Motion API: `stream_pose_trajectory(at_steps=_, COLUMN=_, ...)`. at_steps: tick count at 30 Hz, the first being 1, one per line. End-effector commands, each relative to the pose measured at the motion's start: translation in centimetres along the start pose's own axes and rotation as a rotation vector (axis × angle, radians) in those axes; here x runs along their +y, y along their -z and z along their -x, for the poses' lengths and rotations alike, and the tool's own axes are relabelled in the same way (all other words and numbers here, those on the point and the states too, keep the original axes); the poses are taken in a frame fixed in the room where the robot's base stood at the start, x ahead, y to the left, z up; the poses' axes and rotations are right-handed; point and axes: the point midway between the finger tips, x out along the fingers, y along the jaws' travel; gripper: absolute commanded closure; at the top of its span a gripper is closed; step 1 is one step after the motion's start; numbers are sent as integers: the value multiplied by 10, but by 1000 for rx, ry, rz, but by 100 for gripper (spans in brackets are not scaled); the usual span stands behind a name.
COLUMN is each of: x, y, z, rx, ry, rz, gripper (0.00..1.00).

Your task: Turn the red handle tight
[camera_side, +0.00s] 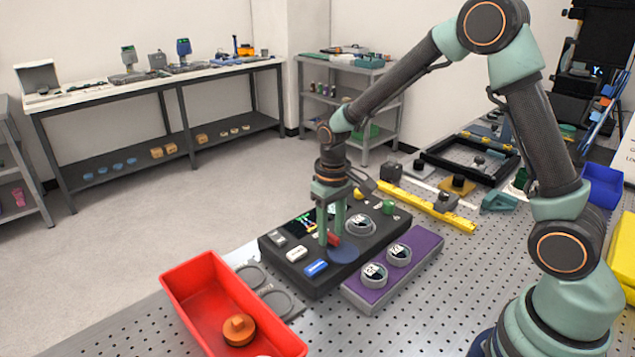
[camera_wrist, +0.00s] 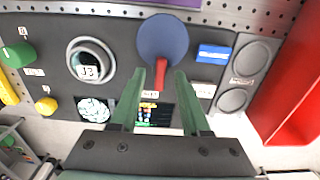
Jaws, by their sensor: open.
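The red handle (camera_wrist: 161,73) sticks out from a round blue disc (camera_wrist: 163,37) on the dark instrument panel (camera_wrist: 117,31). In the side view the red handle (camera_side: 334,239) shows beside my gripper's fingers, above the blue disc (camera_side: 343,254). My gripper (camera_wrist: 166,74) is open, pointing down, with its two green fingers on either side of the handle's end in the wrist view. In the side view my gripper (camera_side: 331,240) is low over the panel. I cannot tell whether either finger touches the handle.
A blue switch (camera_side: 315,267), a white switch (camera_side: 296,254) and a green knob (camera_side: 388,207) are on the panel close by. A purple tray (camera_side: 425,246) with round samples stands to the right. A red bin (camera_side: 187,286) with an orange part lies in front at left.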

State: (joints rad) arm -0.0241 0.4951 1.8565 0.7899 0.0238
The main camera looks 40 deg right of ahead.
Motion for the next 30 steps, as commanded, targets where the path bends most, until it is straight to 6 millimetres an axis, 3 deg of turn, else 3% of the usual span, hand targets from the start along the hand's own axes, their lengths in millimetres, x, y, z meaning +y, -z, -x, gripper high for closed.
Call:
stream_pose_trajectory(at_steps=9, x=0, y=0, z=-3, rx=0, ry=0, rz=0, gripper=54)
stream_pose_trajectory(at_steps=11, x=0, y=0, z=-3, rx=0, ry=0, rz=0, gripper=73)
stream_pose_trajectory(at_steps=13, x=0, y=0, z=-3, rx=0, ry=0, rz=0, gripper=100)
stream_pose_trajectory(at_steps=30, x=0, y=0, z=-2, rx=0, ry=0, rz=0, gripper=100)
